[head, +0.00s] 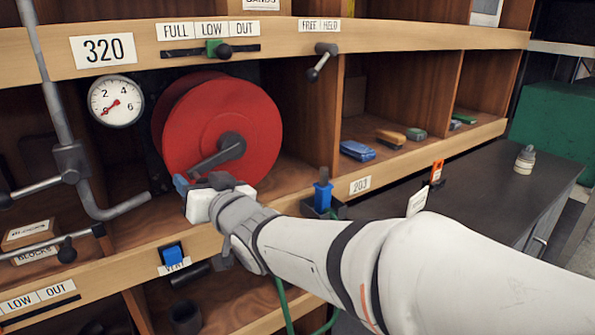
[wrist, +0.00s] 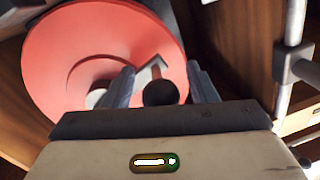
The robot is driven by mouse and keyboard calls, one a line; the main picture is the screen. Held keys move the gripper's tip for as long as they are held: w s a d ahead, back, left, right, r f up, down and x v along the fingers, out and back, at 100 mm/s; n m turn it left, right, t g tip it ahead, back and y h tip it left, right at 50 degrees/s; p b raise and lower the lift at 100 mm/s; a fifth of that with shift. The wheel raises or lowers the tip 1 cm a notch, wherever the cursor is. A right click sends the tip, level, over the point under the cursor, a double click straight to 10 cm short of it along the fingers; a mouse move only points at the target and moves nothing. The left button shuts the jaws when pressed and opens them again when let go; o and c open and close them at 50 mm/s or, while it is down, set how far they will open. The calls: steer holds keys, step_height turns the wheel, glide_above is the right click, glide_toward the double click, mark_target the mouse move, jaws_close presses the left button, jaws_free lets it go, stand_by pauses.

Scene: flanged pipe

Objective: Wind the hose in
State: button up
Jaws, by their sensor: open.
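The hose reel (head: 180,125) is a red drum in an open bay, with a grey crank arm (head: 215,156) on its front. In the wrist view the red disc (wrist: 60,60) fills the upper left. My gripper (head: 192,182) is at the reel's lower front, by the end of the crank. In the wrist view my gripper (wrist: 162,85) is open, and the crank's dark round knob (wrist: 160,93) appears between its fingers. I cannot tell whether the fingers touch it. A green hose (head: 284,302) hangs below the shelf edge, partly hidden by my arm.
A FREE/HELD lever (head: 321,61) and a FULL/LOW/OUT slider (head: 217,49) sit on the rail above. A gauge (head: 116,101) and a bent grey pipe (head: 72,160) stand left of the reel. A blue-handled item (head: 322,194) stands on the lower ledge near my arm.

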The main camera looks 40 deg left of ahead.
steer(key=shift+c, duration=0.4)
jaws_close()
